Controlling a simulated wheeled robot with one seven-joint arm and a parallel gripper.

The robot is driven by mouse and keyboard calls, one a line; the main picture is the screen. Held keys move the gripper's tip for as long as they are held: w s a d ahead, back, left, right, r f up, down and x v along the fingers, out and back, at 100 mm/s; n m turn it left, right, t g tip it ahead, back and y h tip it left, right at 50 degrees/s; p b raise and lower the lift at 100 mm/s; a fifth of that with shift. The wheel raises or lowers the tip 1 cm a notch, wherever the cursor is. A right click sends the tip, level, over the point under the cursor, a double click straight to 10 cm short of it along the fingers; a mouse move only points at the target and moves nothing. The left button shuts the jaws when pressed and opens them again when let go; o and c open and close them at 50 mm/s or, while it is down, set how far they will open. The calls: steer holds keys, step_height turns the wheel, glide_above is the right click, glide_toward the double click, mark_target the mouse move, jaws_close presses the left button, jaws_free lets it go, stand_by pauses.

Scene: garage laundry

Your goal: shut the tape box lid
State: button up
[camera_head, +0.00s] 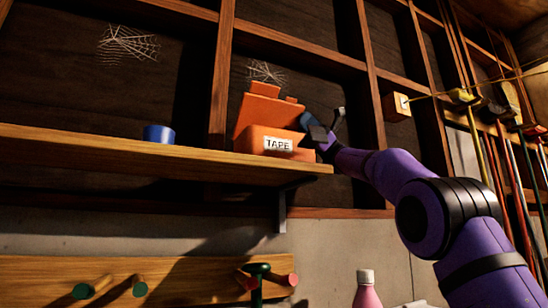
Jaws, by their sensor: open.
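The tape box (250,143) is orange with a white "TAPE" label and sits near the right end of a wooden shelf (120,146). Its lid (258,109) stands up and open at the back of the box, tilted slightly. My gripper (322,121) is open at the right side of the box, close to the lid's right edge. One finger is partly hidden, and I cannot tell whether it touches the box or lid. My purple arm reaches in from the lower right.
A blue cup (159,134) stands on the shelf left of the box, with bare shelf between. A wooden block (396,107) is on the wall stud to the right. Below are a peg rail (40,275) and a pink bottle (367,292). Tools hang at the far right.

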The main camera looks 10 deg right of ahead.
steer(key=shift+w+d, duration=0.2)
steer(key=shift+d, duration=0.9)
steer(key=shift+w+d, duration=0.2)
steer(key=shift+d, duration=0.9)
